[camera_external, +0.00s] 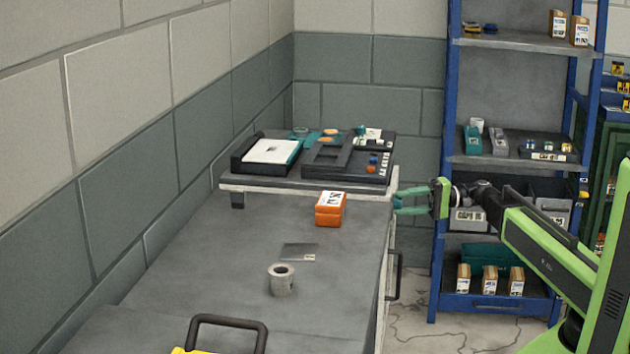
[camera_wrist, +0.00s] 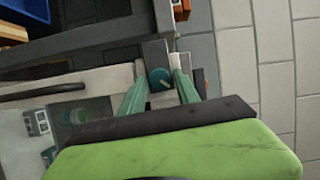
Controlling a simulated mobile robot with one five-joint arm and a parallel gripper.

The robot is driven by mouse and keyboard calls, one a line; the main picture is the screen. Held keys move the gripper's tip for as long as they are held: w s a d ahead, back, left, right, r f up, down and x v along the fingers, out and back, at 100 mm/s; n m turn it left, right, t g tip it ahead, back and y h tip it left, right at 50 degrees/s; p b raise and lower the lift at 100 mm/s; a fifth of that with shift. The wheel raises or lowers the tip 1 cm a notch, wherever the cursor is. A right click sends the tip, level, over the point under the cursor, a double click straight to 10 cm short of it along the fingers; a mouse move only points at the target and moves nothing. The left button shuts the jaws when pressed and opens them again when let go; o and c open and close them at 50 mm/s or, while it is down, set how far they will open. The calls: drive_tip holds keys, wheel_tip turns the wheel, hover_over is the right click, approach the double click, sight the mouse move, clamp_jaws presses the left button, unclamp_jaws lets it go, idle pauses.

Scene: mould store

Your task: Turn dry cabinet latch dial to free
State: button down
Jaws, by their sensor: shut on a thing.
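The dial is not visible there. I cannot tell which marking the dial points to.
An orange box (camera_external: 330,209), a grey cup (camera_external: 281,280) and a flat plate (camera_external: 299,252) are on the top. A raised shelf at the back holds trays. A blue shelving rack (camera_external: 446,150) stands behind my arm. A dark handle (camera_wrist: 42,91) lies left of the dial.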

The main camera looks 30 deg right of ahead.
idle(0.4)
drive_tip(key=c, duration=1.1)
unclamp_jaws()
drive_tip(key=v, duration=1.7)
drive_tip(key=shift+d, duration=0.25)
drive_tip(key=shift+f, duration=0.1)
